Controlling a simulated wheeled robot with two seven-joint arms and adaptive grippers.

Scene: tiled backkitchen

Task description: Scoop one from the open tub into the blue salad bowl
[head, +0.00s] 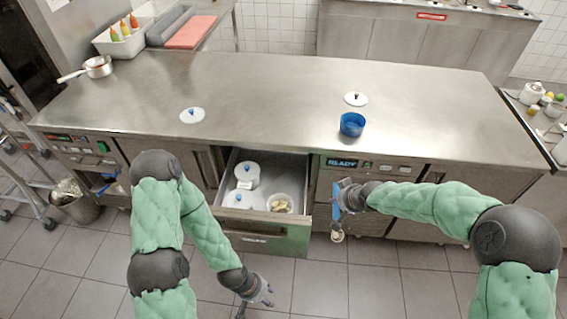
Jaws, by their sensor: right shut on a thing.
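The blue salad bowl (352,124) stands on the steel counter, right of centre. The open tub (280,203) sits in the pulled-out drawer at its right front, with pale yellowish pieces inside. My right gripper (342,200) is right of the drawer, in front of the counter, and is shut on a scoop-like tool (337,235) whose small head hangs below it. The grasp itself is partly hidden, and I cannot tell whether the head holds anything. My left gripper (256,298) is low in front of the drawer, over the floor, apparently open and empty.
Two lidded white tubs, one at the back (246,174) and one at the front (239,199), share the drawer (262,238). Two white lids lie on the counter, left (192,115) and right (355,99). A saucepan (97,67) stands far left. The counter's middle is clear.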

